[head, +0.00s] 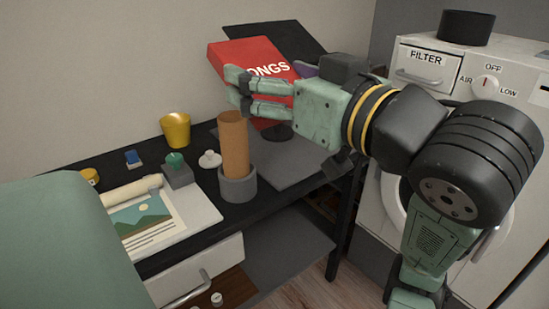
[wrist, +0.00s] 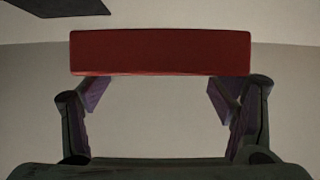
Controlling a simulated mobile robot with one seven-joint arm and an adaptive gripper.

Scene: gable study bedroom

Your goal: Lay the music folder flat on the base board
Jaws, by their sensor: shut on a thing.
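The red music folder (head: 240,56), with white letters "ONGS" showing, is held up tilted above the back of the black table. My gripper (head: 240,92) is shut on it, and its green fingers hide part of the cover. In the wrist view, the folder's red edge (wrist: 160,52) spans across between the fingers (wrist: 165,95). A flat grey board (head: 290,162), which looks like the base board, lies on the table below the folder, apart from it. A black stand with a slanted panel (head: 297,37) rises behind the folder; the folder and my gripper hide much of it.
A brown tube (head: 233,142) stands upright in a grey round holder (head: 238,184) at the board's front left. A yellow cup (head: 176,130), a white knob-like piece (head: 210,159) and a green-knobbed block (head: 177,170) stand farther left. A white appliance (head: 445,75) is at right.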

